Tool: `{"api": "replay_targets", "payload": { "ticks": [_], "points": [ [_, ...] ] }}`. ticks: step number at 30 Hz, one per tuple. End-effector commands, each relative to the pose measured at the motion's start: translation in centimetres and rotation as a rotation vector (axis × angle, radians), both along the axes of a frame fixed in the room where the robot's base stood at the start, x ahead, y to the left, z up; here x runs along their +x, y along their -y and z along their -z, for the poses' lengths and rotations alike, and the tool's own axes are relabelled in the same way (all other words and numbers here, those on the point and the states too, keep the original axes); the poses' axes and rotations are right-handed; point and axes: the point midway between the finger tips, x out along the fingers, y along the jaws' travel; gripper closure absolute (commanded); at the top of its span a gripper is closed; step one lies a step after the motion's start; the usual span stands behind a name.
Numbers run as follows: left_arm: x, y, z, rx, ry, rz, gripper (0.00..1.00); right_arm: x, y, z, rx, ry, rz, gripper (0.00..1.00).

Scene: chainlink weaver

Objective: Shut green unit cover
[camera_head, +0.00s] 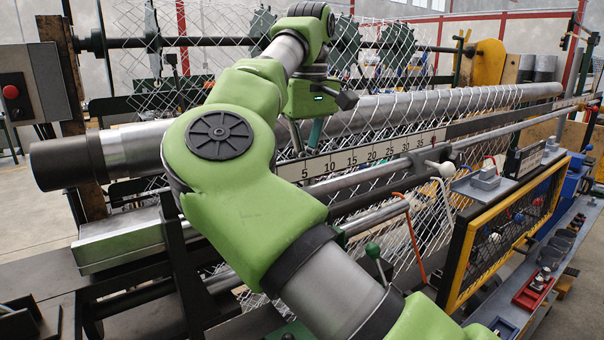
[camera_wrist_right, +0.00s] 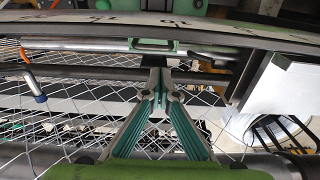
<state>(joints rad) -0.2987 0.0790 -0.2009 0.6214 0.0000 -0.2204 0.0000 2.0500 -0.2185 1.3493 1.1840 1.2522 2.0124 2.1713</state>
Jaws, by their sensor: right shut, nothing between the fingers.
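My right gripper (camera_head: 307,148) is at the ruler rail in the middle of the head view, its teal fingers pointing down. In the right wrist view the fingers of my right gripper (camera_wrist_right: 158,66) come together at the tips, shut with nothing between them. A green framed part (camera_wrist_right: 155,45) with a dark slot is just beyond the fingertips, at a bar under the ruler. Whether it is the green unit cover, or whether the tips touch it, I cannot tell. My right arm hides much of the machine in the head view. My left gripper is not in view.
The long numbered ruler (camera_head: 352,158) crosses the machine, with a metal roller (camera_head: 460,100) and wire mesh (camera_head: 432,222) around it. A yellow-framed guard (camera_head: 462,255) stands at right. A red button box (camera_head: 25,88) is at left.

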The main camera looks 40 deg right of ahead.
Motion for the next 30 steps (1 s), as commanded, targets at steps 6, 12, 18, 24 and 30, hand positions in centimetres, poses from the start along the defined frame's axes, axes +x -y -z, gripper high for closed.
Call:
{"api": "replay_targets", "payload": {
  "ticks": [6,12,18,24,30],
  "points": [
    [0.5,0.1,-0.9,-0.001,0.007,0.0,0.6,0.1,0.0,4.0,-0.002,-0.002,0.0,1.0],
    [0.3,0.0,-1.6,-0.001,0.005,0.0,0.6,0.2,0.1,6.6,-0.003,0.0,-0.003,1.0],
    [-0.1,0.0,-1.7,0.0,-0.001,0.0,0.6,0.2,0.1,7.7,-0.005,0.0,-0.002,1.0],
    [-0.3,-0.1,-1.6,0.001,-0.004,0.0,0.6,0.2,0.1,7.7,-0.005,0.0,-0.002,1.0],
    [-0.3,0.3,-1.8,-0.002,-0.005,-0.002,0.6,-0.3,1.5,7.5,-0.004,0.001,0.001,1.0]
  ]
}}
